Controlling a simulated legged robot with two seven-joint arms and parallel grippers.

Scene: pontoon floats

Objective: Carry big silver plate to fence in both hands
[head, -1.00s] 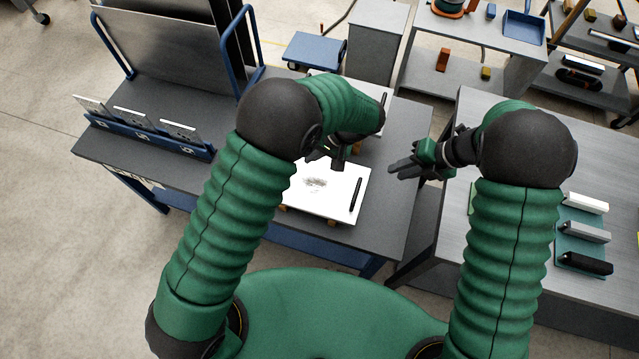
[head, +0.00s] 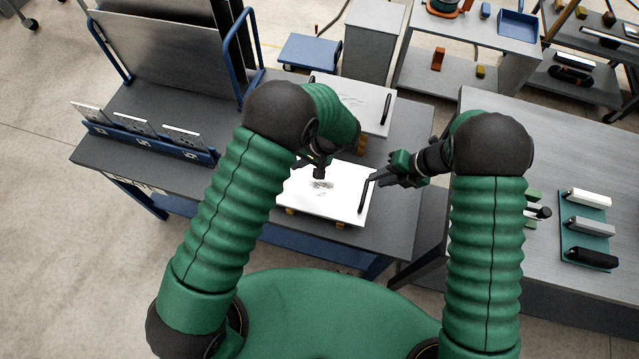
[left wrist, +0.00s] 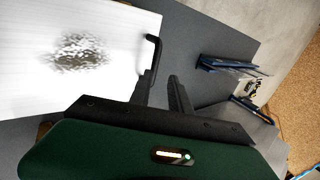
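A big silver plate (head: 338,205) lies flat on small wooden blocks on the dark bench, with a dark smudge on its face. Its right black handle (head: 364,197) stands at the right edge. My right gripper (head: 374,179) is beside that handle, apparently open and empty. My left gripper (head: 318,168) is over the plate's far left part in the head view, and my arm hides the left edge there. In the left wrist view its fingers (left wrist: 163,90) are apart with nothing between them. The plate's other black handle (left wrist: 153,50) is just beyond the left fingertip.
A second silver plate (head: 352,98) with a black handle lies behind. A blue rail with small silver cards (head: 150,140), possibly the fence, runs along the bench's left part. Blue tubular rails (head: 235,50) flank a tall panel. A grey table (head: 580,135) stands at right.

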